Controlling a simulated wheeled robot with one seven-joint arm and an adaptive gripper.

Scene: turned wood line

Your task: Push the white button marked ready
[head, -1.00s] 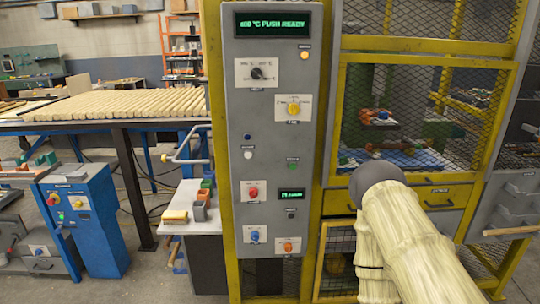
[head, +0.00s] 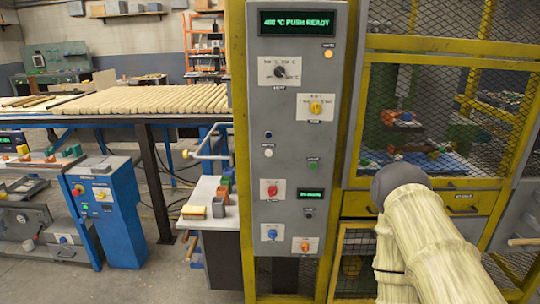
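The grey control panel (head: 297,110) stands upright near the middle of the head view. A small round white button (head: 268,153) sits on its left side, below a dark blue button (head: 268,134). A small label is above the white button, too small to read. The green display (head: 297,23) at the top reads "PUSH READY" after a temperature. My arm, in a pale ribbed sleeve with a dark rounded joint, is at the lower right, to the right of the panel. My gripper is not in view. Nothing touches the white button.
The panel also carries a black dial (head: 280,72), a yellow knob (head: 316,108), a red knob (head: 272,190) and a green button (head: 313,163). A yellow-framed mesh cage (head: 450,100) stands right of it. A small side table (head: 215,222) with blocks stands left.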

